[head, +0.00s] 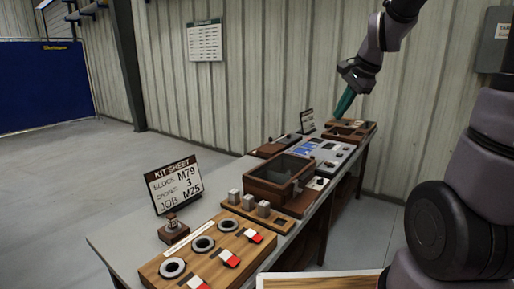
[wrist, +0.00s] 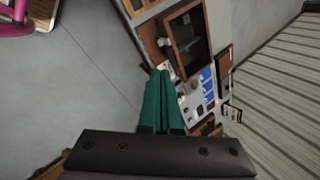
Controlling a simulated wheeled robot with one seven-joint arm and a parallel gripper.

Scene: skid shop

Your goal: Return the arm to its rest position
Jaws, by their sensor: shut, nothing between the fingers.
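My gripper (head: 345,103) shows in the head view at the upper right, above the far end of the long workbench (head: 113,238). Its two green fingers point down and to the left, toward a wooden tray (head: 338,132) there. In the wrist view my gripper (wrist: 161,75) has its green fingers side by side and closed, with nothing held. The bench and its fixtures lie beyond the fingertips. My arm reaches from the right side of the head view, bent high over the bench.
A kit sheet sign (head: 174,184), a wooden board with rings (head: 205,250), and a brown open box (head: 278,180) stand on the bench. A blue panel with white parts (head: 327,152) lies behind the box. A ribbed wall (head: 250,80) runs behind the bench. Open floor (head: 60,180) lies left.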

